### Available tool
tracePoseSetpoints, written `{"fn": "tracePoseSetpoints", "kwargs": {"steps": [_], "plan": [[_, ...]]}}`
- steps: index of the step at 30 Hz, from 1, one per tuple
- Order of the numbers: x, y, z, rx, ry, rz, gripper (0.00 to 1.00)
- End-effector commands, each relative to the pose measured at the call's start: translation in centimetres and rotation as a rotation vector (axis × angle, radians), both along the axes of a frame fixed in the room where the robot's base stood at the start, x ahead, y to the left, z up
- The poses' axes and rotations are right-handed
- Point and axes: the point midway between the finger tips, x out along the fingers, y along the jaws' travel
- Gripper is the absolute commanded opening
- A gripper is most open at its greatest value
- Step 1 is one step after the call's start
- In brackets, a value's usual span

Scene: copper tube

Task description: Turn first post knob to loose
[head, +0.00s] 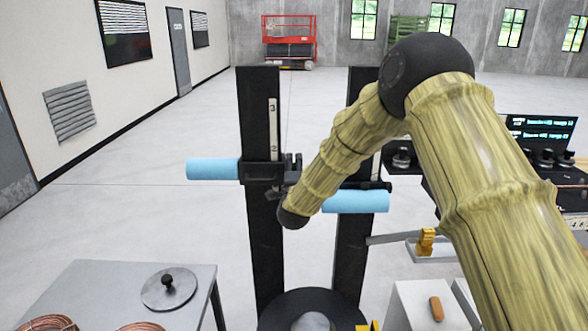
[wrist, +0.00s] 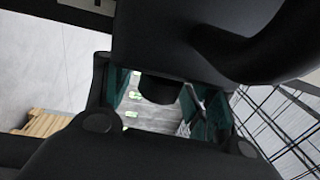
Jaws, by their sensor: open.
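Two black upright posts stand in the head view, the left post (head: 264,120) with a white number scale and the right post (head: 352,250) partly behind my arm. A black clamp collar (head: 258,173) is on the left post, beside a light blue padded bar (head: 213,169). My gripper (head: 292,164) is at the right side of this collar, small and dark there. In the wrist view its teal-lined fingers (wrist: 168,100) are apart. A dark rounded knob-like end (wrist: 158,89) shows between them; contact cannot be told. The knob is not distinct in the head view.
A second light blue bar (head: 356,201) is by the right post, close to my forearm. A grey table (head: 110,285) with copper coils and a round plate stands front left. A white block (head: 428,305) is front right. Open floor lies behind the posts.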

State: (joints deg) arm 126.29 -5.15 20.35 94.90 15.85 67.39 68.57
Motion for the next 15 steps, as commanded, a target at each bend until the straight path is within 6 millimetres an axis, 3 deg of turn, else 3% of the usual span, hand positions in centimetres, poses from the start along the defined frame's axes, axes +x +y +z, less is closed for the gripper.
{"fn": "tracePoseSetpoints", "kwargs": {"steps": [1,8,15], "plan": [[-0.01,0.01,0.0,0.0,0.0,0.0,0.5],[-0.02,0.01,0.0,0.0,0.0,0.0,0.09],[-0.03,0.02,-0.16,0.0,-0.005,0.0,0.09]]}}
